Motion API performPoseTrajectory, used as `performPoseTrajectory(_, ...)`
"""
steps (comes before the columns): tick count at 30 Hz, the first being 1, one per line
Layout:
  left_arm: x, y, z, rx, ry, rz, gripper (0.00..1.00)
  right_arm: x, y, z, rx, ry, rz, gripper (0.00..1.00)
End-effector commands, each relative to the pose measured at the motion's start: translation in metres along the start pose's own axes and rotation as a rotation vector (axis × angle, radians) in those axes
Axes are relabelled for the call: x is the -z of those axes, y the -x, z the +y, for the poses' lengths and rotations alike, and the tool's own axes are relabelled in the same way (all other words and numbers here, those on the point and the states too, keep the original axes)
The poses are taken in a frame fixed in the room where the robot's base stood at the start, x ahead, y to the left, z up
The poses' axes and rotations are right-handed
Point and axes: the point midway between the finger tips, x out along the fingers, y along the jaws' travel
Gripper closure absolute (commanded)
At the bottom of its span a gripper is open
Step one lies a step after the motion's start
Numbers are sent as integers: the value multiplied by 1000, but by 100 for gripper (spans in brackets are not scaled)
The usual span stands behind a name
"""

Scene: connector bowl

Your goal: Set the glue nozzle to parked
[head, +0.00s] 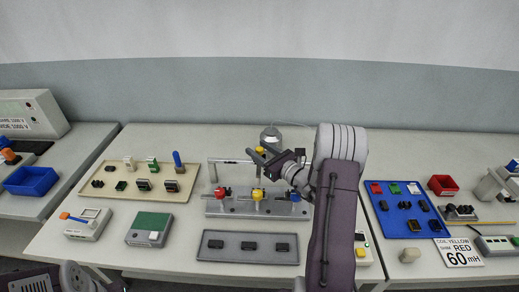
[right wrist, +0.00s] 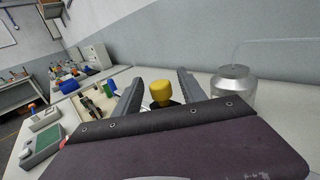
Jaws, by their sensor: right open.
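The glue nozzle appears to be the yellow-topped piece (head: 261,150) on the grey rail frame (head: 226,161) at the middle of the table. Its yellow head (right wrist: 160,93) shows between the two fingers in the right wrist view, with a dark part below it. My right gripper (head: 262,157) is open at the nozzle, its fingers on either side of the yellow head. I cannot tell whether they touch it. The gripper and arm hide part of the rail's right side. My left gripper is not in view; only part of my left arm shows at lower left.
A metal pot (head: 271,138) stands behind the rail, with a thin line from its top. Below the rail, a grey base (head: 232,208) carries red, yellow and blue connectors. A dark tray (head: 222,256) lies in front. A cream board (head: 112,192) and a blue board (head: 400,222) flank it.

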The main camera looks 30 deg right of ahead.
Motion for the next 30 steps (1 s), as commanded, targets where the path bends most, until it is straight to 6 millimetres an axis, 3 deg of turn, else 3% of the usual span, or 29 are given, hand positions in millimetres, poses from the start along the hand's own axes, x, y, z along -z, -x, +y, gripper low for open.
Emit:
performPoseTrajectory(5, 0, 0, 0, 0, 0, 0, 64, 0, 0, 0, 0, 0, 0, 51)
performPoseTrajectory(10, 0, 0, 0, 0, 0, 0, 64, 0, 0, 0, 0, 0, 0, 96)
performPoseTrajectory(11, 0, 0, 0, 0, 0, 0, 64, 0, 0, 0, 0, 0, 0, 100)
performPoseTrajectory(30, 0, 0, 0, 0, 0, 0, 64, 0, 0, 0, -1, 0, 0, 100)
